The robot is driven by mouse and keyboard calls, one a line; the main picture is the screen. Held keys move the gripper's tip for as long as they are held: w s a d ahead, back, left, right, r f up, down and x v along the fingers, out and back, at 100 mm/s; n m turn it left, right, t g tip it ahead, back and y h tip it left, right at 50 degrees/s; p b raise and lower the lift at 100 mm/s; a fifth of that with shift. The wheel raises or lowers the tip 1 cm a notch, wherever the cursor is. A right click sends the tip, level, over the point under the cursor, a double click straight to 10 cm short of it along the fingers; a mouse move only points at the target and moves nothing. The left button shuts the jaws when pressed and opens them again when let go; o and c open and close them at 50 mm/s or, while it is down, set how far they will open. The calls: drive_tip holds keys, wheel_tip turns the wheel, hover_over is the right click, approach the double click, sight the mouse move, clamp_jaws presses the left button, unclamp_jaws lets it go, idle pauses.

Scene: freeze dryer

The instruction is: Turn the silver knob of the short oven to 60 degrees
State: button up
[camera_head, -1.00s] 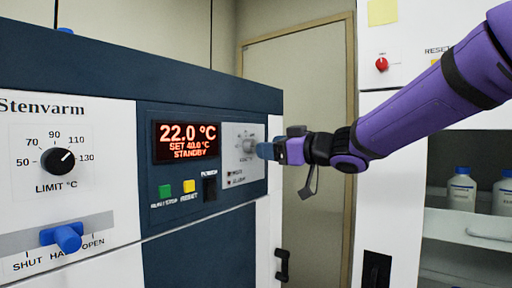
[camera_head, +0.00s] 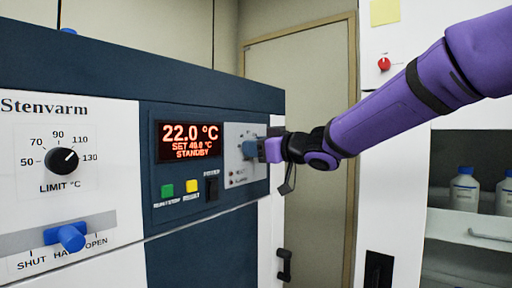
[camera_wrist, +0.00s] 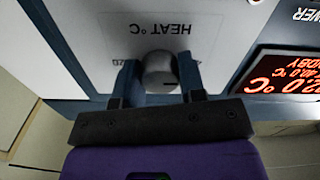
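The short oven (camera_head: 80,210) has a dark blue panel whose display (camera_head: 188,141) reads 22.0 °C, SET 40.0 °C, STANDBY. The silver knob (camera_wrist: 159,72) shows in the wrist view on a pale plate lettered HEAT °C, which appears upside down there. My gripper (camera_wrist: 159,80) is at the knob, with one blue finger on each side of it. A slim gap seems to show beside the knob, so I cannot tell whether the fingers touch it. In the head view my gripper (camera_head: 250,149) hides most of the knob.
A black LIMIT °C dial (camera_head: 62,161) and a blue lever (camera_head: 70,237) are on the oven's white left panel. A green button (camera_head: 167,190), a yellow button (camera_head: 192,186) and a black power switch (camera_head: 211,188) sit under the display. A shelf with white bottles (camera_head: 463,187) stands right.

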idle(0.3)
drive_tip(key=m, duration=0.4)
drive_tip(key=shift+m, duration=2.3)
drive_tip(key=o, duration=0.9)
drive_tip(key=shift+d, duration=0.1)
drive_tip(key=v, duration=1)
drive_tip(key=shift+s+d, duration=0.25)
drive_tip(key=shift+s, duration=0.05)
